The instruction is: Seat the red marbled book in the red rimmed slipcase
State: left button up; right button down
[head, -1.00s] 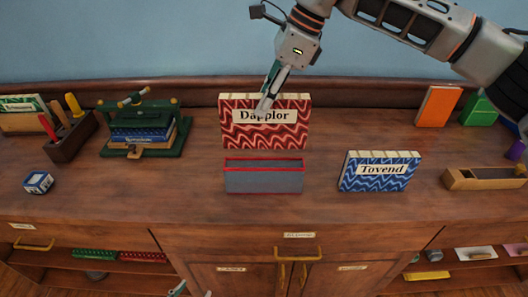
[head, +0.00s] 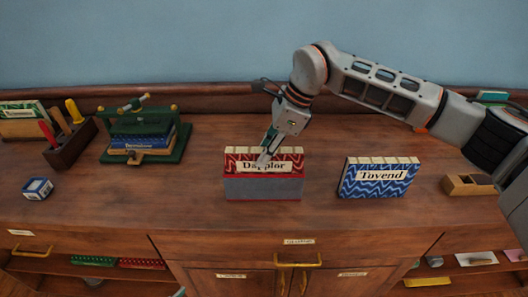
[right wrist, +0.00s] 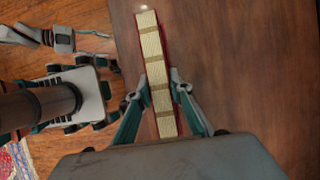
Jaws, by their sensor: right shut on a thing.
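The red marbled book (head: 240,157), labelled "Dapplor", stands upright at the grey, red rimmed slipcase (head: 263,188). Its upper part shows above the slipcase's front wall, and its lower part is hidden behind that wall. It looks partly inside, though the depth is hard to tell. My right gripper (head: 265,157) is shut on the book's top from above. In the right wrist view the book's pale page edge (right wrist: 155,60) runs between the fingers of this gripper (right wrist: 160,88). Only a small tip of my left gripper (head: 180,292) shows at the bottom edge of the head view.
A blue "Tovend" book (head: 380,178) stands to the right with a gap between. A wooden box (head: 468,186) lies farther right. A green press (head: 145,135), a tool block (head: 70,143) and a small blue-white cube (head: 37,188) are at the left.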

jog(key=shift+r, duration=0.1)
jog(key=shift+f, duration=0.55)
jog(key=c, duration=1.8)
grip_release()
jog(key=v, duration=1.3)
jog(key=shift+a+r, duration=0.1)
jog(key=shift+a, duration=0.15)
